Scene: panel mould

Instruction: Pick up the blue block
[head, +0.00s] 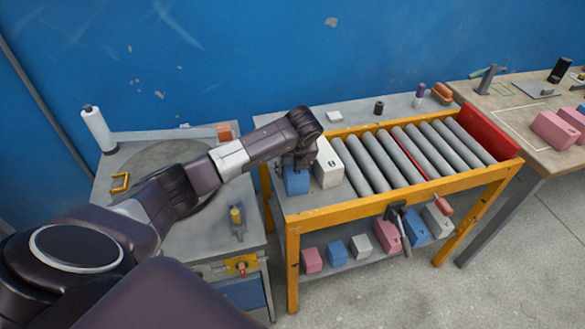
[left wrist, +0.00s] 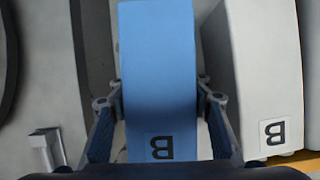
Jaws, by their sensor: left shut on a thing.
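The blue block (head: 296,181) stands at the left end of the roller table, just left of a white block (head: 328,165). My left gripper (head: 299,162) reaches down onto it from above. In the left wrist view the blue block (left wrist: 158,75), marked with a letter B, lies between the two fingers of my left gripper (left wrist: 160,100), which are shut on its sides. The white block (left wrist: 265,75), also marked B, is close on the right with a narrow gap. Whether the blue block is lifted or still resting cannot be told. My right gripper is not in view.
The yellow-framed roller table (head: 350,210) has grey rollers and a red end plate (head: 488,135). Several blocks sit on its lower shelf (head: 345,265). A grey bench (head: 150,200) stands left. Pink blocks (head: 553,130) lie on the right bench. The rollers are clear.

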